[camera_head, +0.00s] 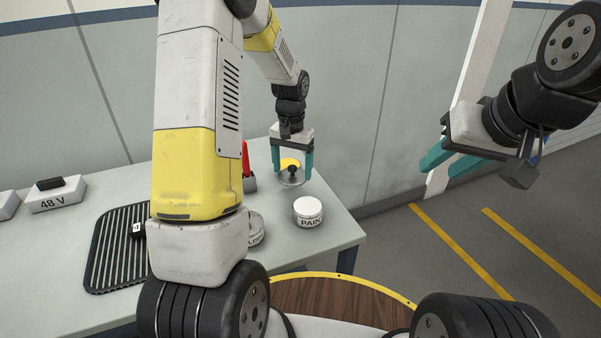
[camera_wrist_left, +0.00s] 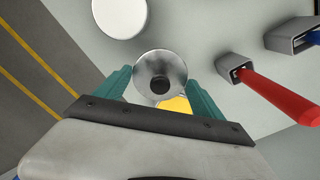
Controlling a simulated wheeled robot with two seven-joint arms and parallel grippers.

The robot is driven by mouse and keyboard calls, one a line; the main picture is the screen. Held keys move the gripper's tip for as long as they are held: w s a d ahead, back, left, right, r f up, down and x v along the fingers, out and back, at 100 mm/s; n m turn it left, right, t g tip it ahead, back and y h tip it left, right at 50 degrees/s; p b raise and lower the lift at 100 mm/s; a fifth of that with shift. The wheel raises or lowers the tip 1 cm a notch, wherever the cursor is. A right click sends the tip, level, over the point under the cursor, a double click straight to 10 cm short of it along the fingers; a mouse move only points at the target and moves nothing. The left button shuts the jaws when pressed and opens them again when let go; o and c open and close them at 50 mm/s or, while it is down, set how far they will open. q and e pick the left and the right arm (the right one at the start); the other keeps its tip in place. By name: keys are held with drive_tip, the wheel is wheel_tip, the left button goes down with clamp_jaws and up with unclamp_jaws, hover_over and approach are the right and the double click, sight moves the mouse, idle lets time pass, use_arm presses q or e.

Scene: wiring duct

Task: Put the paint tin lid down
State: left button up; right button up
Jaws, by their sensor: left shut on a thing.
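The paint tin lid (camera_head: 291,182) is a round grey metal disc with a black knob. In the left wrist view the lid (camera_wrist_left: 160,66) sits between my teal fingertips. My left gripper (camera_head: 293,172) is shut on it, with one finger at each side of its rim. It is over the far right part of the table; I cannot tell whether the lid touches the surface. A white tin marked "PAIN" (camera_head: 309,213) stands upright nearer the front edge. My right gripper (camera_head: 445,166) is open and empty, off to the right of the table.
A yellow round thing (camera_head: 290,163) lies behind the lid, partly hidden. A red-handled tool (camera_wrist_left: 282,98) stands in a grey holder (camera_wrist_left: 233,66) close by. Another tin (camera_head: 256,231) is half hidden by my arm. A ribbed black mat (camera_head: 104,250) lies left. The table's right edge is near.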

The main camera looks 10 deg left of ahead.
sight(293, 194)
use_arm(q)
drive_tip(key=shift+f, duration=3.3)
drive_tip(key=o, duration=1.3)
drive_tip(key=shift+f, duration=0.15)
wheel_tip(293, 194, up, 13)
drive_tip(key=shift+s+f, duration=0.1)
drive_tip(key=shift+f, duration=0.05)
drive_tip(key=s+d+r+n+t+h, duration=0.1)
drive_tip(key=s+r+t, duration=0.3)
drive_tip(key=s+r, duration=1)
drive_tip(key=s, duration=0.3)
drive_tip(key=s+r+t, duration=0.1)
drive_tip(key=s, duration=0.2)
drive_tip(key=s+d+r+t+h, duration=0.1)
drive_tip(key=s, duration=0.3)
drive_tip(key=shift+d+r+n, duration=0.1)
drive_tip(key=shift+r+n, duration=0.1)
drive_tip(key=shift+n, duration=0.1)
